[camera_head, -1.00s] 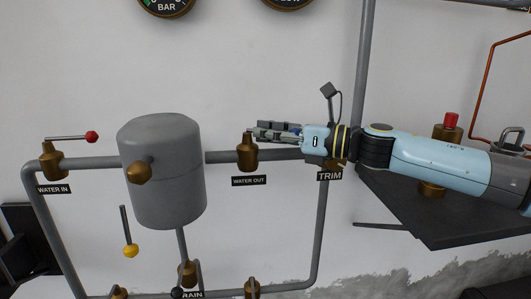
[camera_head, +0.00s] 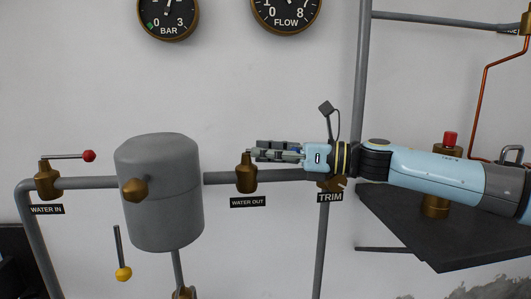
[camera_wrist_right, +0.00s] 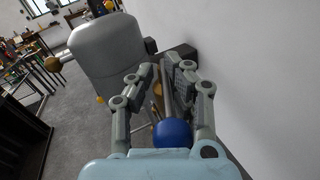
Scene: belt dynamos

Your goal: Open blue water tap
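The brass WATER OUT valve (camera_head: 246,178) sits on the grey horizontal pipe, right of the grey tank. Its lever is mostly hidden behind my right gripper (camera_head: 254,150) in the head view. In the right wrist view, the blue ball (camera_wrist_right: 173,132) at the lever's end lies between the fingers, close to the palm. The lever runs from the ball toward the fingertips. My right gripper (camera_wrist_right: 160,76) has its fingers apart around the lever, nearer its right finger; contact is unclear. My left gripper is not in view.
The WATER IN valve (camera_head: 47,180) has a red-ended lever pointing right. The tank (camera_head: 165,205) stands between the valves. A dark shelf (camera_head: 430,245) lies below my right arm. BAR (camera_head: 168,15) and FLOW (camera_head: 286,12) gauges hang above.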

